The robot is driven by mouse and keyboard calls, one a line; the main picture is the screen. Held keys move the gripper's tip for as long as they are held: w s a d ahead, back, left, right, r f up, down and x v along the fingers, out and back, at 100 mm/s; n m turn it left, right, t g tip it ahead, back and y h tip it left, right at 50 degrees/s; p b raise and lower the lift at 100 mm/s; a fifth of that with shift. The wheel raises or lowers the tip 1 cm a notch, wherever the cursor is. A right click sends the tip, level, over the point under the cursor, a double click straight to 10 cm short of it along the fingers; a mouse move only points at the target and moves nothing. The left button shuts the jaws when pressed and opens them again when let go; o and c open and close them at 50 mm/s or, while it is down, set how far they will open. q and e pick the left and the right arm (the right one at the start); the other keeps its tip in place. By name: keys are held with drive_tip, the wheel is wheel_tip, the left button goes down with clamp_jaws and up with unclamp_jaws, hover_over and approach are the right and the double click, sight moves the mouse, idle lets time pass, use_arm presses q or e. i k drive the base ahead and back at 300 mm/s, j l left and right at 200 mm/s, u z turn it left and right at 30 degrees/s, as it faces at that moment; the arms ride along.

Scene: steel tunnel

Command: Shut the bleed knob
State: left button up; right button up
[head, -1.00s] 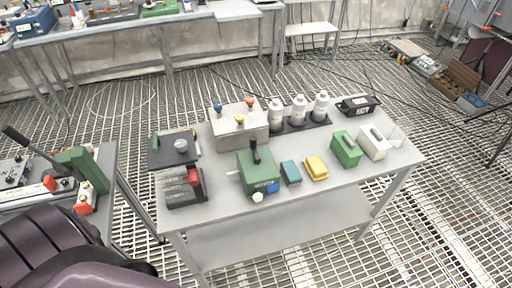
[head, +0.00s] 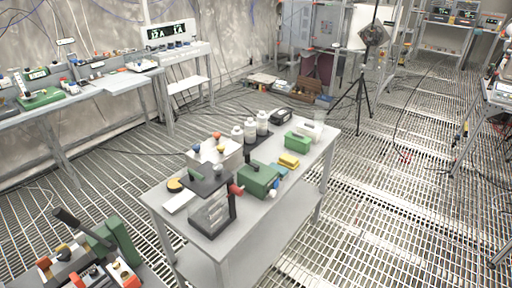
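No knob in view carries a readable bleed label, so I cannot tell for sure which one is the bleed knob. On the grey table a green box (head: 256,181) has a black lever on top and a small white knob (head: 272,194) low on its near side. Behind it a pale block (head: 225,159) carries small blue, red and yellow knobs. A dark-topped unit (head: 211,214) with a red part stands at the table's near left end. Neither gripper shows in the head view.
The grey table (head: 265,211) also holds white bottles (head: 250,130), a yellow block (head: 289,160) and a green case (head: 297,140). A bench with a green block (head: 118,240) and black lever is at lower left. Open grating floor (head: 375,220) lies to the right.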

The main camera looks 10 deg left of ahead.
sight(272, 193)
drive_tip(key=k+j, duration=0.15)
drive_tip(key=j, duration=0.2)
drive_tip(key=k+j, duration=0.15)
drive_tip(key=j, duration=0.25)
drive_tip(key=k, duration=0.5)
